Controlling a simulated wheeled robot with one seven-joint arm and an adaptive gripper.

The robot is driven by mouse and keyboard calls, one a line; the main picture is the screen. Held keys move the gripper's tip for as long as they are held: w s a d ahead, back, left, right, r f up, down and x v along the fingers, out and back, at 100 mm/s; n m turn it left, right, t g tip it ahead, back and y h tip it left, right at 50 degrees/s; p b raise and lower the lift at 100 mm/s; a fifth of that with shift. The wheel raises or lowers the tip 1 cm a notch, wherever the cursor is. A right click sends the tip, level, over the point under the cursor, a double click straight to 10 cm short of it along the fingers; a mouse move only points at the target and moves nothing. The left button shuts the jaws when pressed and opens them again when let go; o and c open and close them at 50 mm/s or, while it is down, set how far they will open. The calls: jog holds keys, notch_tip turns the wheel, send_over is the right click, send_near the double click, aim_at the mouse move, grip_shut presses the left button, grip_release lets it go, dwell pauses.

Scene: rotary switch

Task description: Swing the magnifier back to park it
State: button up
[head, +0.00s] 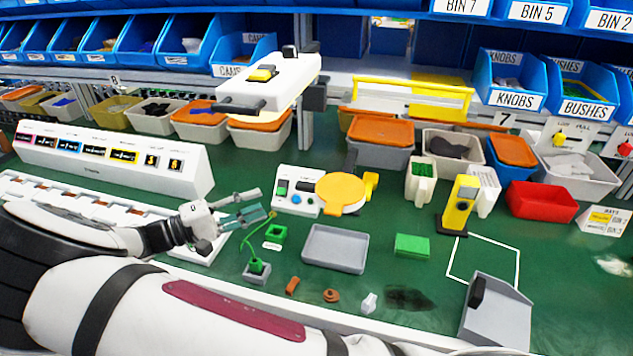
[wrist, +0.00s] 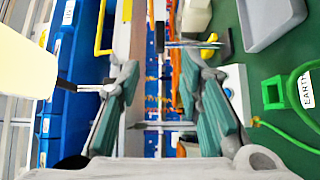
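A white box (head: 268,85) on a post stands above the bench. A green post with a cable (head: 256,266) is just below my gripper. A grey tray (head: 335,249), green block (head: 412,245) and yellow device (head: 460,203) lie to the right. Bins line the back.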

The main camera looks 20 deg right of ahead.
aim_at(298, 189)
jog(key=d, duration=0.4)
jog(key=w+d+p, duration=0.1)
jog(key=d, duration=0.3)
jog(key=w+d+p, duration=0.1)
jog(key=d, duration=0.4)
jog(key=shift+c, duration=0.3)
grip_shut()
